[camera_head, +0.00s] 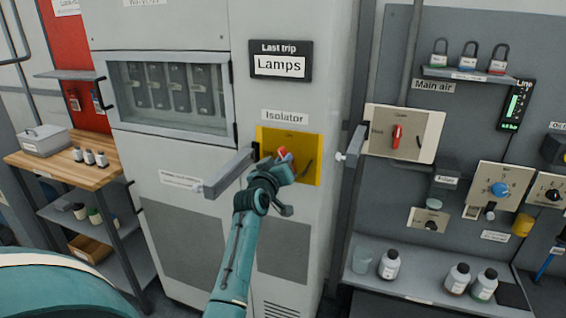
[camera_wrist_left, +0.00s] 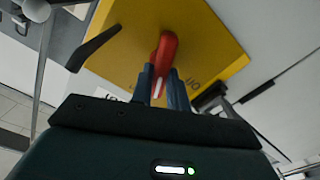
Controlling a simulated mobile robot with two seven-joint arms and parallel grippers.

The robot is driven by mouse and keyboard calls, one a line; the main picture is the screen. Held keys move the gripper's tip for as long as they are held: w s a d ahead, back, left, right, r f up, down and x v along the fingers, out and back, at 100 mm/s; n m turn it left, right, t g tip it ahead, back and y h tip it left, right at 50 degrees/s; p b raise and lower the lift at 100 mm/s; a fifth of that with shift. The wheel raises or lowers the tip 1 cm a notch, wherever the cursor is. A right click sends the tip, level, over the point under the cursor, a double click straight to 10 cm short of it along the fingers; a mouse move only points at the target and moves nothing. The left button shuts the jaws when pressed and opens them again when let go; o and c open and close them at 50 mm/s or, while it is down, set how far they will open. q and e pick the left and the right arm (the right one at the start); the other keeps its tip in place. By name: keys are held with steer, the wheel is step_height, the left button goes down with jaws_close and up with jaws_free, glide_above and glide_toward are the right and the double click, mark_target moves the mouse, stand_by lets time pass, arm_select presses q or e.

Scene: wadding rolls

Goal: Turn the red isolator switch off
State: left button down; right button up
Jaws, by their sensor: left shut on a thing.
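The red isolator switch (camera_head: 281,152) sits on a yellow plate (camera_head: 310,144) under the "Isolator" label (camera_head: 285,117) on the grey cabinet. My left gripper (camera_head: 286,160) is at the switch, shut on its red handle, and hides part of it. In the left wrist view the red handle (camera_wrist_left: 168,52) stands between the two dark fingers (camera_wrist_left: 160,82) in front of the yellow plate (camera_wrist_left: 205,38). Part of an "ON" or "OFF" marking shows beside it, mostly hidden. My right gripper is not in view.
A grey bar handle (camera_head: 228,172) juts out left of the yellow plate. Another handle (camera_head: 352,146) juts out to the right. A second red switch (camera_head: 397,136) is on a panel under "Main air". A shelf with bottles (camera_head: 389,264) is at lower right.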

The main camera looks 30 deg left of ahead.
arm_select(q)
steer(key=n, duration=1.2)
steer(key=shift+a+f+n, duration=0.15)
steer(key=shift+f+n, duration=0.15)
steer(key=shift+f, duration=0.1)
stand_by(0.3)
steer(key=c, duration=1.4)
jaws_free()
steer(key=shift+o, duration=0.2)
steer(key=shift+s, duration=0.15)
